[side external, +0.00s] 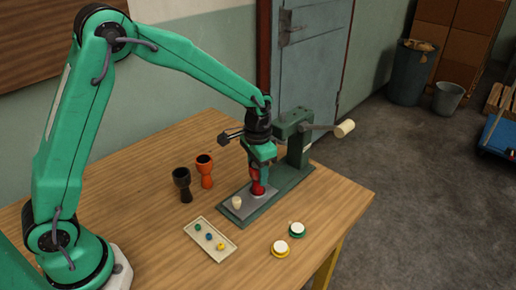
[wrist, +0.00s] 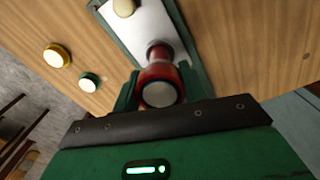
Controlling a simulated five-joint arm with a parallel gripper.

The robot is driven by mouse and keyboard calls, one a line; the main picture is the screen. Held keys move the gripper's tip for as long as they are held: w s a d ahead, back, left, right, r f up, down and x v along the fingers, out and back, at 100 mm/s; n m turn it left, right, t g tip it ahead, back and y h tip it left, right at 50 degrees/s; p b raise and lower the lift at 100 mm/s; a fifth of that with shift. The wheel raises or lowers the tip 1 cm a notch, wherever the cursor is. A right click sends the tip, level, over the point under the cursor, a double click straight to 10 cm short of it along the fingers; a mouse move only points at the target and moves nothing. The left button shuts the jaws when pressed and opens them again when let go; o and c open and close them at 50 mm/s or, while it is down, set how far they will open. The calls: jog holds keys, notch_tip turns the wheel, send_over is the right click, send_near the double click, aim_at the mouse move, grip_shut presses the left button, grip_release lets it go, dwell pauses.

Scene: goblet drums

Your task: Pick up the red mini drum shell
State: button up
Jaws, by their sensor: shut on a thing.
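The red mini drum shell (side external: 257,182) is a small red goblet shape over the metal plate of the green press. In the wrist view the red shell (wrist: 161,72) stands between the two green fingers, with a pale round top toward the camera. My gripper (side external: 258,165) is above the press base and shut on the red shell. In the wrist view my gripper (wrist: 160,88) has a finger on each side of it. I cannot tell whether the shell's foot touches the plate.
The green press (side external: 298,150) with a crank handle stands close behind my gripper. A cream piece (side external: 237,202) sits on its plate. Black (side external: 182,183) and orange (side external: 205,170) shells stand left. A tray (side external: 198,240) with small balls and yellow (side external: 280,249) and green (side external: 297,229) discs are in front.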

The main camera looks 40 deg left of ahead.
jog(key=shift+r, duration=1.3)
jog(key=s+d+r, duration=0.7)
jog(key=d+r, duration=0.1)
jog(key=d, duration=0.1)
jog(key=shift+s, duration=0.25)
jog(key=shift+a, duration=0.1)
